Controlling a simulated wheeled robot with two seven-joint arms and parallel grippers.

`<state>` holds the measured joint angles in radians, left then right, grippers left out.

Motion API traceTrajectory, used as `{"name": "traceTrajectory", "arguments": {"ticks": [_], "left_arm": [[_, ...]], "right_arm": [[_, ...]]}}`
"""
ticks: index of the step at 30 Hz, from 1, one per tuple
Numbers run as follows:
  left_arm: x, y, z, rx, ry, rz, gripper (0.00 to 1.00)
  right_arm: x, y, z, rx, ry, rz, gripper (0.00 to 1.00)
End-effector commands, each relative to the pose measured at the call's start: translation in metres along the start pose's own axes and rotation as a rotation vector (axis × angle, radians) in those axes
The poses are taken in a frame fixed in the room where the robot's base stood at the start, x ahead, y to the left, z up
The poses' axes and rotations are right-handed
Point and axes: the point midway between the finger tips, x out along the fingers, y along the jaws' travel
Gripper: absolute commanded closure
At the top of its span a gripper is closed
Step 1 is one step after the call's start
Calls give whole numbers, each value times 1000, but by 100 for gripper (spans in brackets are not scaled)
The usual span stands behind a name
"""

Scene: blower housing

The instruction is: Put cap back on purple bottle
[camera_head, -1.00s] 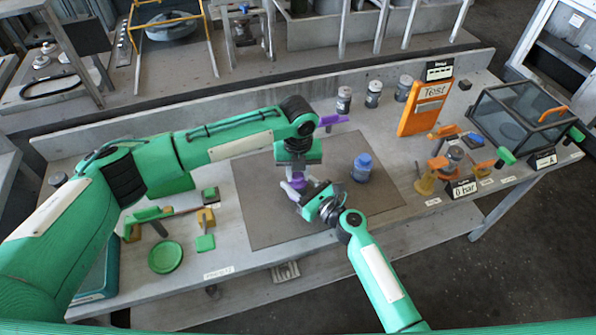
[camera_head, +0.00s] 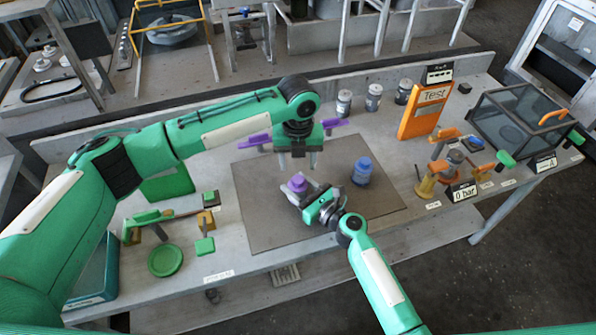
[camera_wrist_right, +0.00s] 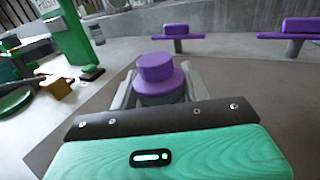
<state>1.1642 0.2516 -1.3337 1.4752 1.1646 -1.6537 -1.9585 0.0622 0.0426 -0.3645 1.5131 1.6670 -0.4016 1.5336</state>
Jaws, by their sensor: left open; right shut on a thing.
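The purple bottle (camera_head: 298,186) stands near the middle of the dark mat, and it also shows in the right wrist view (camera_wrist_right: 163,86). A narrower purple cap (camera_wrist_right: 155,67) sits on top of it and looks upright. My right gripper (camera_head: 306,196) is shut around the bottle's body from the front right; its fingers (camera_wrist_right: 160,98) show on both sides of it in the right wrist view. My left gripper (camera_head: 298,168) is open and empty, pointing down just above and behind the bottle, apart from the cap. The bottle's lower part is hidden.
A blue bottle (camera_head: 362,171) stands on the mat (camera_head: 270,236) to the right. Two purple bars (camera_head: 254,140) (camera_head: 335,123) on posts stand behind the mat. Several grey jars (camera_head: 374,97) line the back. The mat's front left is clear.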

Motion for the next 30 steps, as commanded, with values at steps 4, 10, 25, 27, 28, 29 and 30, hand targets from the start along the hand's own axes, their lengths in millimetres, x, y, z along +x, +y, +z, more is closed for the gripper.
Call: {"name": "traceTrajectory", "arguments": {"ticks": [4,10,25,27,28,29,30], "left_arm": [[-31,0,0,0,-2,0,46],[-55,0,0,0,0,-1,46],[-61,0,0,0,0,0,46],[-61,0,0,0,0,0,46],[-61,0,0,0,0,0,46],[-61,0,0,0,0,0,46],[-61,0,0,0,0,0,46]], "right_arm": [[0,0,0,0,0,0,100],[0,0,0,0,0,0,100],[0,0,0,0,0,0,28],[0,0,0,0,0,0,28],[0,0,0,0,0,0,28],[0,0,0,0,0,0,28],[0,0,0,0,0,0,28]]}}
